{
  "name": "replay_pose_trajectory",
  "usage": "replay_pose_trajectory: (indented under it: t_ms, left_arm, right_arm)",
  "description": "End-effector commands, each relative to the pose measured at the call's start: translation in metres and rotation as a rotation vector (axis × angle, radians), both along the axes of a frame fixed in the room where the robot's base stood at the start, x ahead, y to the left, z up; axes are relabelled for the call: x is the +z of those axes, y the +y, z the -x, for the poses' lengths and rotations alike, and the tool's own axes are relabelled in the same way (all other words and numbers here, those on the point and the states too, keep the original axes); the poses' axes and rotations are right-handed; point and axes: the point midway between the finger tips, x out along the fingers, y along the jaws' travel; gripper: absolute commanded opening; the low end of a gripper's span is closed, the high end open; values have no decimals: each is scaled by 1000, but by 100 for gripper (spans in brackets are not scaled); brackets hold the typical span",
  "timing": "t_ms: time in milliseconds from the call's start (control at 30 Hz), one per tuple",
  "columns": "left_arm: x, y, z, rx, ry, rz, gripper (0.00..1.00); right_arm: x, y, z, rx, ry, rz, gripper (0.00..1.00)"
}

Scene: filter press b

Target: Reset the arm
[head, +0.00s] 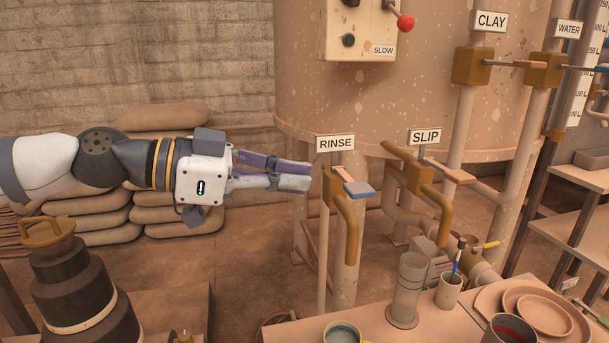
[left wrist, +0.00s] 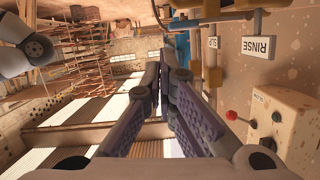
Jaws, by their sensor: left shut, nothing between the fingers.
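My left arm comes in from the left in the head view, stretched out level. Its gripper (head: 308,178) is shut and empty, with its fingertips just left of the RINSE valve (head: 332,186). The RINSE valve has a blue-tipped lever (head: 358,188) and a bent brass spout. I cannot tell whether the fingertips touch the valve. The left wrist view shows the closed fingers (left wrist: 167,58) pointing up the picture, with the RINSE sign (left wrist: 258,47) to their right. My right gripper does not show in the head view.
The SLIP valve (head: 420,178) stands right of RINSE, below a large tank (head: 420,100). A control box (head: 358,30) with a red knob hangs on the tank. A table (head: 385,325) holds a clear cylinder (head: 408,285), a brush cup (head: 449,291) and plates (head: 545,312). Sacks (head: 180,215) lie behind my arm.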

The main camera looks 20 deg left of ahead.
Motion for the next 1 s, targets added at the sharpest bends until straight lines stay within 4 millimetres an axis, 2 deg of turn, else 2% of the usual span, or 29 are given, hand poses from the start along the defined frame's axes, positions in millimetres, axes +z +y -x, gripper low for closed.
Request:
replay_pose_trajectory:
  t_ms: [367, 433, 467, 533, 567, 600, 667, 700, 767, 800, 867, 900, 1000]
  left_arm:
    - [-3, -1, -1, 0, 7, 0, 0]
    - [-19, -8, 0, 1, 61, 0, 0]
    - [-33, -15, 0, 3, 112, 1, 0]
    - [-84, -34, 7, 20, 286, -1, 0]
    - [-111, -42, 13, 37, 377, -2, 0]
    - [-149, -52, 25, 65, 506, -10, 0]
    - [-204, -61, 49, 121, 691, -30, 0]
    - [-239, -65, 68, 168, 807, -48, 0]
    - [-288, -64, 102, 245, 970, -90, 0]
    - [-318, -61, 129, 302, 1070, -126, 0]
    - [-359, -52, 172, 399, 1207, -192, 0]
    - [-382, -42, 203, 467, 1285, -245, 0]
    - [-422, -10, 276, 634, 1423, -390, 0]
  right_arm:
    - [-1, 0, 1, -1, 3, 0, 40]
    - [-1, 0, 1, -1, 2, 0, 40]
    - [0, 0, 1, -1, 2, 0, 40]
    - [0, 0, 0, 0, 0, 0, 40]
    - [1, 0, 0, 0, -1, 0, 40]
    - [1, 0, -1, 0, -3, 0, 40]
    - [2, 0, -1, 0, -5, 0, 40]
    - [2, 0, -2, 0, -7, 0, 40]
    - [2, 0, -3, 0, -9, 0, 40]
    - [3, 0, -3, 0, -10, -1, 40]
    - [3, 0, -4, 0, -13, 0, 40]
    - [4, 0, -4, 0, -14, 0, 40]
    - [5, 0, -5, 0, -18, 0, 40]
